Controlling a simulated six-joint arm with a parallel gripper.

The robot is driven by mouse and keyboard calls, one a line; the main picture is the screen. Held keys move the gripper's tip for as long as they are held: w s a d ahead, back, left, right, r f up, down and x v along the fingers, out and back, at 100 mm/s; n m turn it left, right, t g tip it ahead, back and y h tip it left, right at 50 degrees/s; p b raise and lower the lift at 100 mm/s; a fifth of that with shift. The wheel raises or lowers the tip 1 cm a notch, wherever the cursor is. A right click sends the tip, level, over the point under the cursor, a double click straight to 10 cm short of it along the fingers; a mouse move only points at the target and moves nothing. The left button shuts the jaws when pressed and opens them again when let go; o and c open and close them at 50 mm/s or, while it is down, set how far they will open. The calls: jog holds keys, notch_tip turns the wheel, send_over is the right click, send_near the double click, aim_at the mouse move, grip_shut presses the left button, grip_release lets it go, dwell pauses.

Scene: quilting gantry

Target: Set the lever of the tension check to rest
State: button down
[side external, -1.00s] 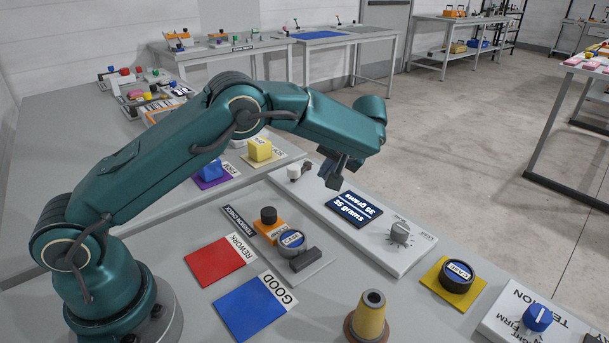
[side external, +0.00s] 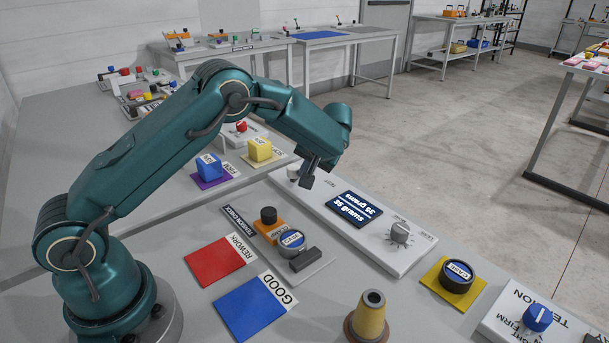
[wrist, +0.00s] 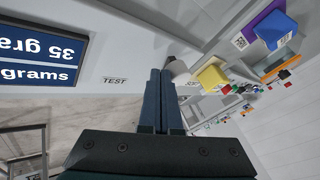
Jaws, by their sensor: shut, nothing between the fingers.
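The tension check is a long pale box (side external: 375,246) with a dark screen (side external: 353,209) reading about 35 grams, a TEST label and a grey knob (side external: 399,233). Its lever, with a whitish base (side external: 293,173), stands at the box's far left end. My gripper (side external: 306,183) is shut and empty, just right of the lever and above the box. In the wrist view my shut fingers (wrist: 160,78) point at the box beside the TEST label (wrist: 114,80). A pale rounded part of the lever (wrist: 178,70) shows right by the fingertips; touch and lever angle are unclear.
Yellow (side external: 260,150) and blue (side external: 209,166) blocks stand on mats left of the box. Red (side external: 216,261) and blue (side external: 251,305) mats and a yellow cone (side external: 371,317) are nearer.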

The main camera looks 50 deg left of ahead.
aim_at(290, 170)
jog(key=shift+a, duration=0.1)
jog(key=shift+s+a+m+t+h, duration=0.4)
jog(key=shift+s+a+m+t, duration=0.5)
jog(key=shift+m, duration=0.5)
jog(key=shift+s+a, duration=0.2)
jog(key=shift+a, duration=0.25)
